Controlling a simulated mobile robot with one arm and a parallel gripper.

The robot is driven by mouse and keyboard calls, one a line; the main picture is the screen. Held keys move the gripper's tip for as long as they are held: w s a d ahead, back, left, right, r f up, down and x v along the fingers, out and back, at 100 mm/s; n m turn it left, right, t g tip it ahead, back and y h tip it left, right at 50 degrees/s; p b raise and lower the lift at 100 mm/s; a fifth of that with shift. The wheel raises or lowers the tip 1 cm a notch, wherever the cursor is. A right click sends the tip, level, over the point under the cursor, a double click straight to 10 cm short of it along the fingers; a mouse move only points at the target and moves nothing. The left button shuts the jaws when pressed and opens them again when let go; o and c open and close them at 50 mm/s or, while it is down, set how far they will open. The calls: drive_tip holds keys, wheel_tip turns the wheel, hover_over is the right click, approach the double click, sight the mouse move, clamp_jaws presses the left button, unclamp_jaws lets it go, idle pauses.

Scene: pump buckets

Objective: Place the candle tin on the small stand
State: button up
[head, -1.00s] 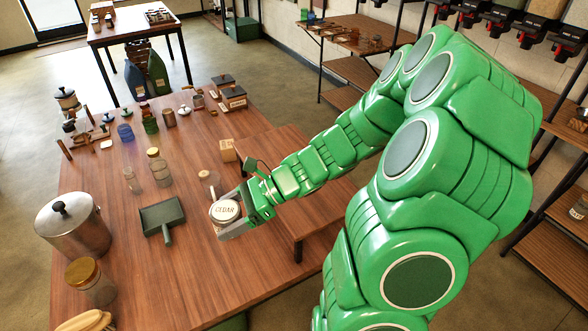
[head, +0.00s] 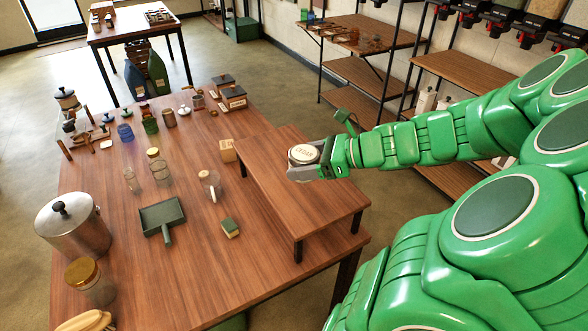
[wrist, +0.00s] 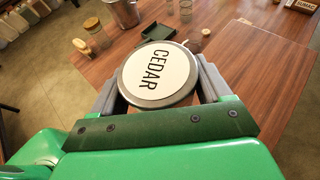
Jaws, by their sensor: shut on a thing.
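The candle tin (head: 304,154) is a round grey tin with a white lid label reading CEDAR. My gripper (head: 312,170) is shut on it, with one finger on each side; the tin also fills the middle of the wrist view (wrist: 157,76). The tin looks upright. The small stand (head: 300,208) is a low wooden riser on legs, standing on the right side of the table. In the head view the tin appears over the stand's top; I cannot tell whether it touches it.
The stand's top is otherwise bare.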

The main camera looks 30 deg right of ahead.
drive_tip(key=shift+d+r, duration=0.2)
drive_tip(key=shift+d, duration=0.25)
drive_tip(key=shift+w+d+f, duration=0.15)
drive_tip(key=shift+w, duration=0.1)
drive_tip(key=w+d+f, duration=0.1)
drive_tip(key=w+f, duration=0.2)
drive_tip(key=w, duration=0.1)
drive_tip(key=w+d+f, duration=0.2)
drive_tip(key=w+f, duration=0.1)
drive_tip(key=w, duration=0.1)
drive_tip(key=w+d+f, duration=0.1)
drive_tip(key=w+f, duration=0.2)
drive_tip(key=w, duration=0.1)
drive_tip(key=shift+d, duration=0.2)
drive_tip(key=shift+w+f, duration=0.1)
drive_tip(key=shift+f, duration=0.1)
drive_tip(key=shift+d+f, duration=0.1)
drive_tip(key=shift+f, duration=1.5)
drive_tip(key=shift+f, duration=0.1)
drive_tip(key=o, duration=1.1)
